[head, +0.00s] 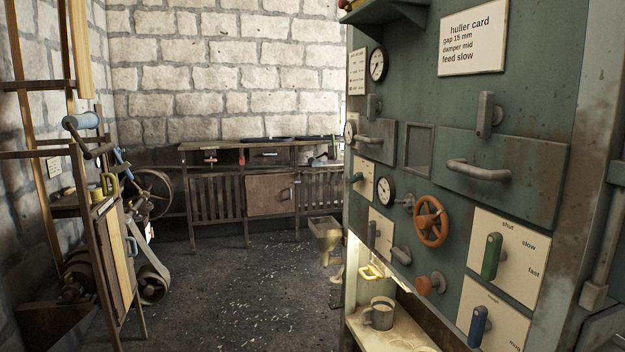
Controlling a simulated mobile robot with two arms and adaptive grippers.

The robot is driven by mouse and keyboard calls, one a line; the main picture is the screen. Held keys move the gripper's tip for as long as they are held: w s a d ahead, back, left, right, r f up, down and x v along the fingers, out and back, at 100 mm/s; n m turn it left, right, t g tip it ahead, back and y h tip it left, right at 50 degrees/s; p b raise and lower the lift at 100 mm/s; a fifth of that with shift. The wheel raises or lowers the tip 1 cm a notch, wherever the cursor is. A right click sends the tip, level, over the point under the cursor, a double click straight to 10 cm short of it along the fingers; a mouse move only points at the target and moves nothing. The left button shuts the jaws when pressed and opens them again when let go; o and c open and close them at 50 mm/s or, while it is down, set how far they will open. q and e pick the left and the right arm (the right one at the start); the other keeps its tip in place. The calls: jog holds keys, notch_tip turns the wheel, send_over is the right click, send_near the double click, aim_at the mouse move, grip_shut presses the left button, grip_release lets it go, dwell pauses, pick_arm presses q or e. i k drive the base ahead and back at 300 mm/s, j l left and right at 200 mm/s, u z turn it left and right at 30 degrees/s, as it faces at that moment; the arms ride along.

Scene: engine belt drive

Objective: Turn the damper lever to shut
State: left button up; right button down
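A green-handled lever (491,256) stands on a cream plate (518,244) on the right of the green machine panel. Its handle points up, tilted slightly right; the plate reads "shut" at the top, then "slow" and "fast" down the right. Below it, a blue-handled lever (478,326) stands upright on a second cream plate (500,308). Its small lettering is mostly unreadable and cut by the frame's lower edge. I cannot tell for sure which lever is the damper lever. Neither of my grippers shows.
The panel also carries an orange handwheel (431,221), an orange knob (431,284), gauges and a drawer handle (478,170). A card (473,38) reads "damper mid". A mug (379,313) stands on the lower shelf. Open floor (255,290) lies left of the machine.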

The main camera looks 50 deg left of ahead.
aim_at(358, 176)
jog(key=u, duration=1.4)
jog(key=i+j+z, duration=0.1)
jog(key=i+j, duration=0.1)
jog(key=i, duration=0.05)
